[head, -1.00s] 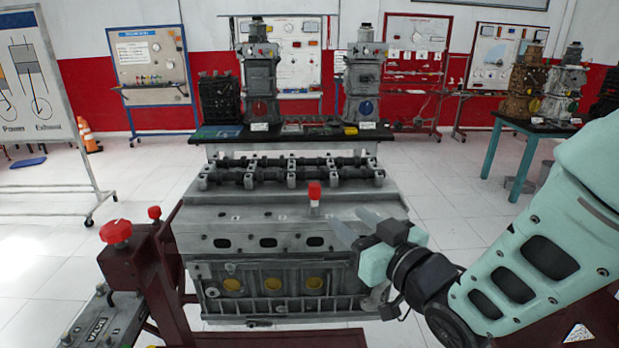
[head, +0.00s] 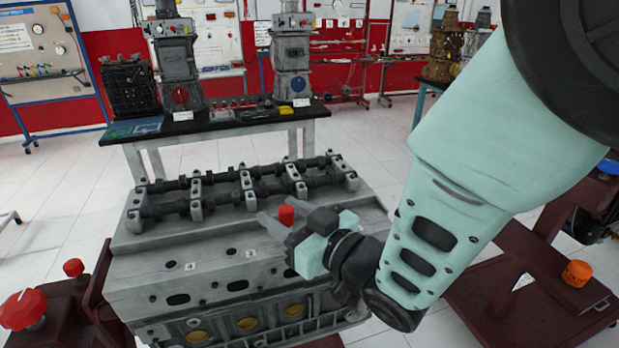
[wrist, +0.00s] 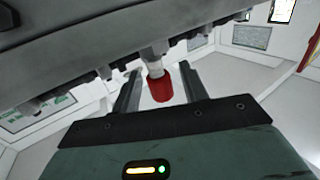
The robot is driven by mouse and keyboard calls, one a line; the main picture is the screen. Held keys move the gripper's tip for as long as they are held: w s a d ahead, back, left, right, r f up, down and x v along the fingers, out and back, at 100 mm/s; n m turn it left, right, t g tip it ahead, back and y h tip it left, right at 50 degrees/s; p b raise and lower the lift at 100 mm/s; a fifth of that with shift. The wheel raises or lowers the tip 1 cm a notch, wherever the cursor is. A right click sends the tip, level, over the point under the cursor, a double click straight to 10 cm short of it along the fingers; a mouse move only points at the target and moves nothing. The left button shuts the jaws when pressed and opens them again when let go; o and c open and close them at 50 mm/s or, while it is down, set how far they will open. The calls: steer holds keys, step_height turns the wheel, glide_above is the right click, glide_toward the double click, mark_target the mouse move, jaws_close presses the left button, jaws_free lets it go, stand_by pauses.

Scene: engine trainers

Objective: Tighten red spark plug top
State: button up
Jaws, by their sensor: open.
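The spark plug's red top (head: 287,215) stands up from the top of the grey engine block (head: 160,262), near its right end. In the wrist view the red top (wrist: 160,88) sits on a pale stem (wrist: 154,54). My gripper (head: 266,222) reaches in from the right, level with the top. In the wrist view my gripper (wrist: 158,85) is open, with one finger on each side of the red top and a visible gap to each. The plug's lower part is hidden behind my gripper in the head view.
Camshafts (head: 245,185) run along the block's back edge. Red knobs (head: 22,309) stand at the left on a dark red stand. A bench (head: 215,122) with engine models is behind. A dark red cart (head: 535,300) with an orange cap (head: 577,273) is at right.

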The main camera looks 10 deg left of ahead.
jaws_close()
steer(key=shift+f+m+t+h+b, duration=0.1)
steer(key=shift+m+t+h+b, duration=0.2)
steer(key=shift+t+b, duration=0.15)
steer(key=m+t+h+b, duration=0.2)
steer(key=t+b, duration=0.1)
steer(key=shift+s+a+f+m, duration=0.1)
steer(key=shift+m, duration=0.2)
steer(key=m+t+h+b, duration=0.1)
steer(key=m+t+h, duration=0.1)
steer(key=h, duration=0.2)
steer(key=shift+m+t, duration=0.35)
steer(key=shift+m, duration=0.05)
steer(key=m+t+h, duration=0.1)
steer(key=h, duration=0.1)
steer(key=m+t+h, duration=0.1)
steer(key=m+h, duration=0.1)
steer(key=h, duration=0.1)
steer(key=shift+r+m+b, duration=0.2)
steer(key=shift+m+b, duration=0.1)
steer(key=shift+b, duration=0.05)
steer(key=shift+m+h, duration=1.05)
steer(key=shift+h, duration=0.65)
steer(key=shift+m+h, duration=1.05)
steer(key=shift+h, duration=0.95)
